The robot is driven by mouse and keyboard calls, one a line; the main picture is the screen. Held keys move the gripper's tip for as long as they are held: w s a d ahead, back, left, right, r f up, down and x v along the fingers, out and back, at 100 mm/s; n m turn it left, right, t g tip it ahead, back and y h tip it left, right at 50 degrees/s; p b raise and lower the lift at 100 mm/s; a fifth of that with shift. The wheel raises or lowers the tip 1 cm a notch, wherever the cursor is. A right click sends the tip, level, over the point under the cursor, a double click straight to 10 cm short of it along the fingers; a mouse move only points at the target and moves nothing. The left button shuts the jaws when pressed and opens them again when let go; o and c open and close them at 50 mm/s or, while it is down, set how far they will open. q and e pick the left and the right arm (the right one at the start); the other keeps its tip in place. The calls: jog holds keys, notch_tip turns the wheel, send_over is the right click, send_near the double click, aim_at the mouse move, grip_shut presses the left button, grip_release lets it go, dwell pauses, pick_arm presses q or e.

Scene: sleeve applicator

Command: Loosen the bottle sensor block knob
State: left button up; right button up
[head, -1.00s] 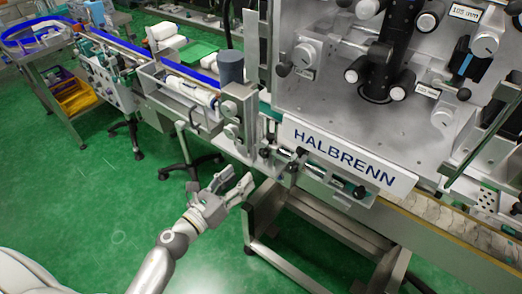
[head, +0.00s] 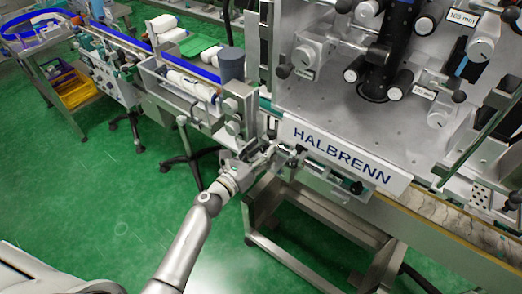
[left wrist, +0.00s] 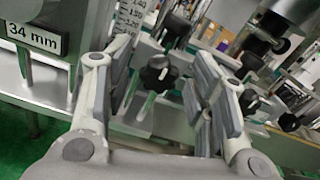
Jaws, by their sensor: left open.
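A black lobed knob (left wrist: 158,73) with a pale mark on its face shows in the left wrist view, on a metal block of the machine. It lies between the two fingers of my left gripper (left wrist: 163,90), with clear gaps on both sides. The fingers are open and hold nothing. In the head view my left gripper (head: 262,158) is at the machine's front edge, just left of the HALBRENN sign. It covers the small parts there, so I cannot pick out the knob in that view. My right gripper is not in view.
Other black knobs (left wrist: 176,28) and (left wrist: 250,100) sit close by. A "34 mm" plate (left wrist: 34,40) is at left. The HALBRENN sign (head: 340,155) and a conveyor rail (head: 450,225) lie right of my gripper. Open green floor (head: 100,200) lies left.

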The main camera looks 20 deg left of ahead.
pick_arm(q)
jog(key=shift+c, duration=0.2)
jog(key=c, duration=1)
dwell(0.6)
